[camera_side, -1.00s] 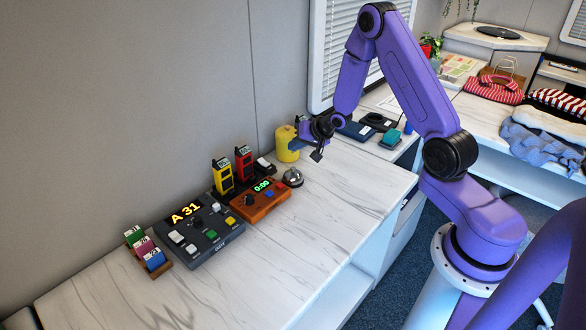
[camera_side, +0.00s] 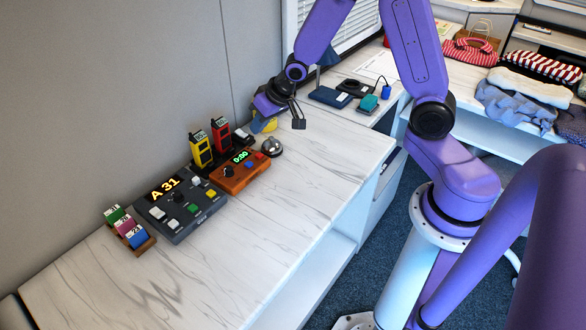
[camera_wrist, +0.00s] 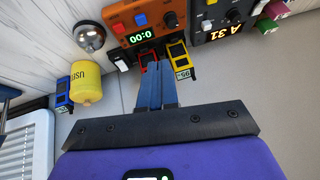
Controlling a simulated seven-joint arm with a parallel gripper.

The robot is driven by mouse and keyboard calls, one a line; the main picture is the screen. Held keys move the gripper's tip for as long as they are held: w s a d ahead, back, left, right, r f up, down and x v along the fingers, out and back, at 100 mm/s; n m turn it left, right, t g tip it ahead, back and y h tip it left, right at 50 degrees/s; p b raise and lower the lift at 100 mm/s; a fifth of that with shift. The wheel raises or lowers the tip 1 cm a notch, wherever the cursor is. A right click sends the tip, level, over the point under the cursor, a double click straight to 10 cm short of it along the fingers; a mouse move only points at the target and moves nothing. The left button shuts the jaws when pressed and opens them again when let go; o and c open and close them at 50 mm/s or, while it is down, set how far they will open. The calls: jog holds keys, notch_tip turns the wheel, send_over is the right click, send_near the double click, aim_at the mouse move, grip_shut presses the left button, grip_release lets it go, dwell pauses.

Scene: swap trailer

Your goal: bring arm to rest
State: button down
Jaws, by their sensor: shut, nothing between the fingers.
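My gripper (camera_side: 257,124) hangs over the back of the marble-topped counter (camera_side: 265,215), in front of the wall. In the wrist view its two blue fingers (camera_wrist: 157,86) are together with nothing between them. In the side view my gripper partly covers a yellow cylinder (camera_side: 270,125). The cylinder also shows in the wrist view (camera_wrist: 86,85), to the left of the fingers. The fingertips appear over the red and yellow handheld devices in the wrist view; the exact gap cannot be told. My arm is bent and raised above the counter.
A yellow device (camera_side: 201,149) and a red device (camera_side: 221,133) stand behind an orange timer (camera_side: 239,173). A silver bell (camera_side: 271,147) is beside it. A dark console (camera_side: 181,206) and coloured cards (camera_side: 127,228) are at left. The front counter is clear. Clothes (camera_side: 515,105) lie at right.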

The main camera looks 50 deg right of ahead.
jog(key=s+a+r+n+g, duration=0.1)
jog(key=s+a+r+n, duration=0.2)
jog(key=s, duration=0.4)
jog(key=s+a+r+n+g, duration=0.2)
jog(key=s+a+n, duration=0.15)
jog(key=s, duration=0.35)
jog(key=s+d+r+n+g, duration=0.1)
jog(key=s+r+n, duration=0.1)
jog(key=s, duration=0.7)
jog(key=s+d+r+n+g+h, duration=0.1)
jog(key=s+r+n, duration=0.1)
jog(key=s+n, duration=0.3)
jog(key=s, duration=0.4)
jog(key=shift+g, duration=0.4)
